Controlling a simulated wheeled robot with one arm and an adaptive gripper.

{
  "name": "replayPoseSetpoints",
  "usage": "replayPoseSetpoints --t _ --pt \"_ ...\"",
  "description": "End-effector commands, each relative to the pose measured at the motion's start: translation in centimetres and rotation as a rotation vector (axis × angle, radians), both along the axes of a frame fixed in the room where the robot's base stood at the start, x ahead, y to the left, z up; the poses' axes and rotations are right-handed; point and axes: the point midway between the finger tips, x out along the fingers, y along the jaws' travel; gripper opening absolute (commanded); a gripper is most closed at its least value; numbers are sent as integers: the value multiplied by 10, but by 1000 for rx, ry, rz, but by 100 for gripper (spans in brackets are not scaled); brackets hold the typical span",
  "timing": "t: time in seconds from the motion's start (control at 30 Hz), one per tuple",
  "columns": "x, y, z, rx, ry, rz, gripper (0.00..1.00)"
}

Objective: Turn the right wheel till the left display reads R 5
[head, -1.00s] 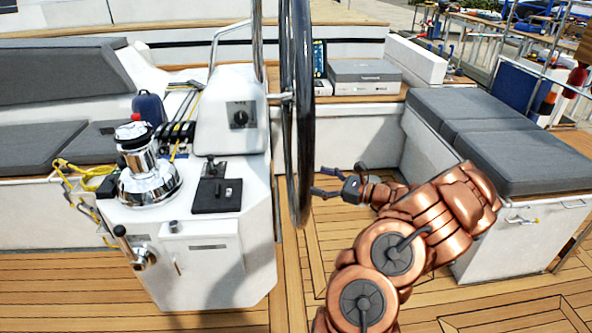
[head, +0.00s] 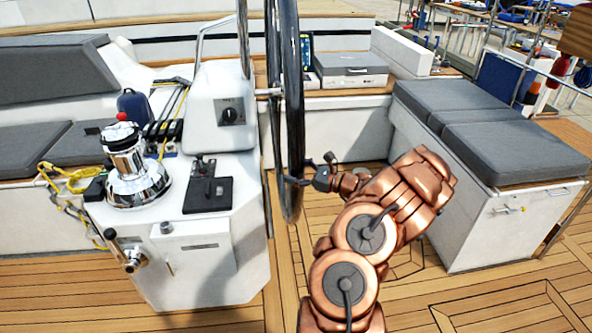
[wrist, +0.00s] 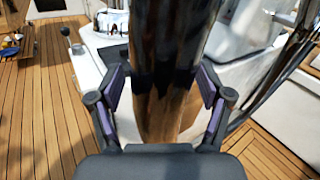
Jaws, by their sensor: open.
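The dark, glossy wheel (head: 292,95) stands almost edge-on to me in the head view, right of the white pedestal. I cannot tell from this view whether it is the right wheel. My gripper (head: 294,170) is at the lower part of its rim, coming from the right. In the wrist view, the rim (wrist: 165,60) passes between the two open fingers of my gripper (wrist: 161,85). The finger pads lie on either side of the rim; whether they touch it I cannot tell. No display reading R 5, or any other readable display, shows in these views.
The white pedestal (head: 222,110) with a black knob stands left of the wheel. A chrome winch (head: 136,180) and yellow rope are farther left. A grey-cushioned bench (head: 490,125) stands to the right. Teak deck (head: 450,295) is open in front of it.

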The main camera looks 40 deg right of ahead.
Motion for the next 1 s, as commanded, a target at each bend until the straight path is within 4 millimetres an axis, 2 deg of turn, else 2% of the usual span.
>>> replayPoseSetpoints --t 0.17,0.9,1.0 --pt "0 0 0 0 0 0 78" --pt "0 2 -1 1 1 4 2" --pt "0 2 -1 1 1 5 0"
